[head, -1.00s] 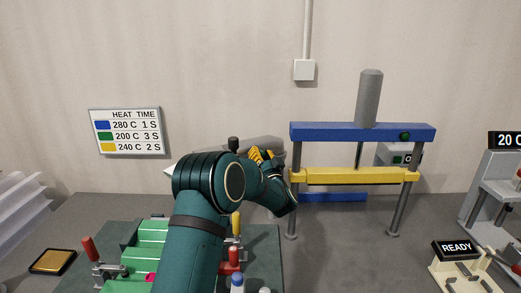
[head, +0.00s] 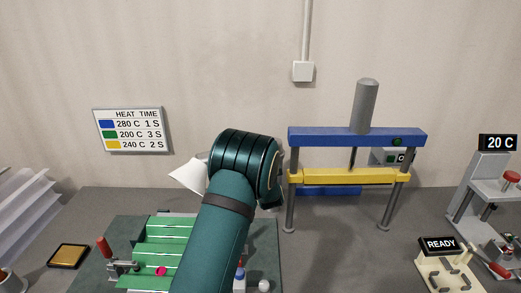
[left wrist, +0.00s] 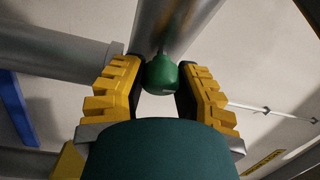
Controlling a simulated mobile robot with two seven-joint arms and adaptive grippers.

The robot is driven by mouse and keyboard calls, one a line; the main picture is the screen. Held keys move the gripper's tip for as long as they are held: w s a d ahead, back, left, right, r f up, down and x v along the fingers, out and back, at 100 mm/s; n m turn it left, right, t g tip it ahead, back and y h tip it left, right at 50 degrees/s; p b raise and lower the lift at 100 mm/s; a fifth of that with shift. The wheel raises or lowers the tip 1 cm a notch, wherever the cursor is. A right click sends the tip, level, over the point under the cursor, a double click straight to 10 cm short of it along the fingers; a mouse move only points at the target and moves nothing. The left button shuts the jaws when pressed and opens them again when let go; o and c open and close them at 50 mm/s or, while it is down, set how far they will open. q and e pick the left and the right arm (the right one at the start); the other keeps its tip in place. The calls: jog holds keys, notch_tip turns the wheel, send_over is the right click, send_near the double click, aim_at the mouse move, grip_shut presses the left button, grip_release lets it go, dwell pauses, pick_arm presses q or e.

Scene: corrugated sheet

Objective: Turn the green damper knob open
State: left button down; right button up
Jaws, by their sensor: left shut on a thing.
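The green damper knob (left wrist: 161,75) shows in the left wrist view, below a grey metal duct (left wrist: 172,22). My left gripper (left wrist: 160,82) has its yellow, black-padded fingers on both sides of the knob and is shut on it. In the head view my left arm rises in front of the wall and hides both the left gripper and the knob. How far the knob is turned cannot be told. My right gripper is in neither view.
A press with a blue beam (head: 345,137) and yellow bar (head: 340,176) stands right of my arm. A white cone (head: 188,176) shows just left of it. Below are a green corrugated sheet (head: 165,236) and a red-handled clamp (head: 104,247). A READY stand (head: 440,244) is at right.

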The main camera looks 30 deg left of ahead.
pick_arm(q)
jog(key=shift+m+g+p, duration=0.3)
jog(key=shift+m+p, duration=0.75)
jog(key=shift+m, duration=0.05)
jog(key=c, duration=0.6)
grip_release()
jog(key=shift+c, duration=0.2)
jog(key=shift+d, duration=0.1)
jog(key=v, duration=1.2)
jog(key=shift+r, duration=0.15)
